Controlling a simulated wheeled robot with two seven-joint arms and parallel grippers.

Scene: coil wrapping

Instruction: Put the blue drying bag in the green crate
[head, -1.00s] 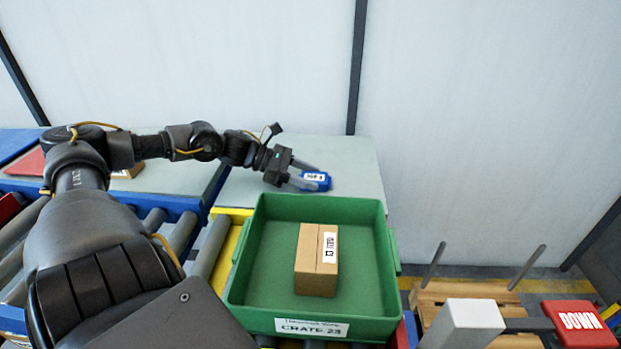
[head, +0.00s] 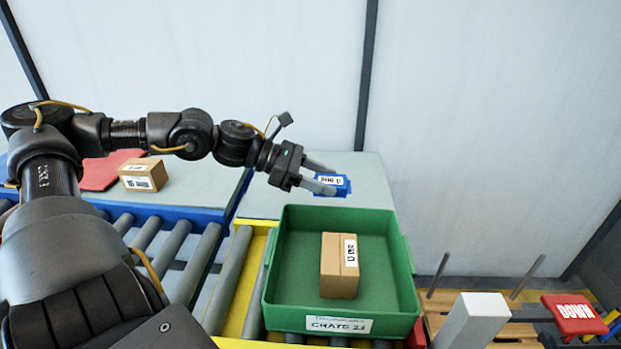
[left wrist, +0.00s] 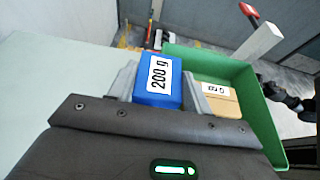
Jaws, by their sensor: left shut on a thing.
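The blue drying bag (head: 332,186) is a small blue block with a white label. In the left wrist view the bag (left wrist: 158,84) reads "200 g". My left gripper (head: 325,182) is shut on it, one finger on each side, and holds it near the far rim of the green crate. The green crate (head: 290,290) has a white label reading "CRATE 23" on its front; it also shows in the left wrist view (left wrist: 262,115). A brown carton (head: 340,270) lies inside it, with free floor around.
Another brown carton (head: 144,175) and a red flat item (head: 108,170) are on the surface at the left. Grey rollers (head: 190,255) run left of the crate. A wooden pallet (head: 455,310), a grey post (head: 470,320) and a red "DOWN" sign (head: 573,308) are at the right.

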